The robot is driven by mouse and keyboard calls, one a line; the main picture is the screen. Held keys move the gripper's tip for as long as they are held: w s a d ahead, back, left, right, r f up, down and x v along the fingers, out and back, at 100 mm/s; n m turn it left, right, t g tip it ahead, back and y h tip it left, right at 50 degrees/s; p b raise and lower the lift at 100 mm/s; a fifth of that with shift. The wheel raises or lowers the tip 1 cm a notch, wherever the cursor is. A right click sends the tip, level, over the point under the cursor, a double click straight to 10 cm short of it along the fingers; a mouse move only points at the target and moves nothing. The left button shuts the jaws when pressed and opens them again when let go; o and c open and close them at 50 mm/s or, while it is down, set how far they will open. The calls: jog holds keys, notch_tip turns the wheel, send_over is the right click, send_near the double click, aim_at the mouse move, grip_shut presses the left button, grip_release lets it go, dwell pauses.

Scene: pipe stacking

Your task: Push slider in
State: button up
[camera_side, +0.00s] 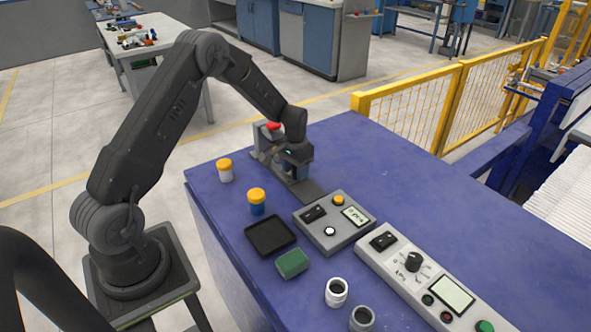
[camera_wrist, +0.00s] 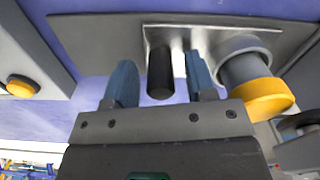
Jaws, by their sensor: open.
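The slider fixture is a long grey plate (camera_side: 309,190) at the far end of the blue table, with a grey block and a red knob (camera_side: 272,126) behind my gripper (camera_side: 296,172). In the wrist view, a black rod (camera_wrist: 160,76), which looks like the slider's handle, stands out from a shiny metal block (camera_wrist: 180,36) on the plate. My gripper (camera_wrist: 161,82) is open, with one blue finger on each side of the rod. My gripper hides much of the fixture in the side view.
A grey cylinder with a yellow end (camera_wrist: 258,85) is close right of the fingers. Yellow-capped white (camera_side: 225,171) and blue (camera_side: 257,201) jars, a black tray (camera_side: 270,236), a green block (camera_side: 292,263) and control boxes (camera_side: 334,222) stand nearer.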

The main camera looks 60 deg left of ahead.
notch_tip(320, 180, up, 14)
dwell(0.6)
jog(key=shift+f, duration=0.1)
notch_tip(320, 180, down, 14)
jog(key=n, duration=0.9)
jog(key=shift+a+f, duration=0.1)
jog(key=shift+f, duration=0.1)
grip_shut()
dwell(0.5)
